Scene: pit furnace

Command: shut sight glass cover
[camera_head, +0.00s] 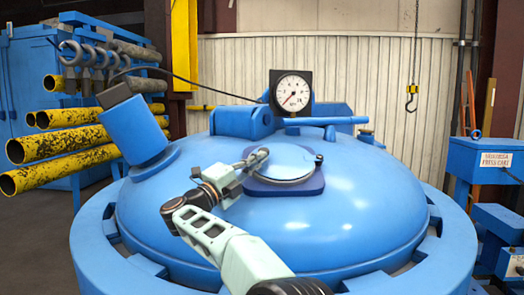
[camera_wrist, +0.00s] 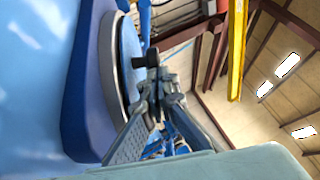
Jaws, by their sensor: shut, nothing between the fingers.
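The sight glass cover (camera_head: 283,160) is a round pale blue disc on top of the furnace lid. It appears to lie flat over a metal-rimmed port on a dark blue square base (camera_head: 286,190). A small dark knob (camera_head: 319,159) sits at its right edge. In the wrist view the cover (camera_wrist: 130,58) shows edge-on beside its ring, with the black knob (camera_wrist: 151,57) sticking out. My gripper (camera_head: 264,154) is at the cover's left and back side. In the wrist view my gripper (camera_wrist: 160,92) is shut and empty, close to the knob; contact is unclear.
The domed blue lid (camera_head: 350,215) surrounds the port. A pressure gauge (camera_head: 291,93) and a blue horizontal bar (camera_head: 325,121) stand behind it. A tilted blue cylinder (camera_head: 133,128) is at left. A hook (camera_head: 411,97) hangs at the back right.

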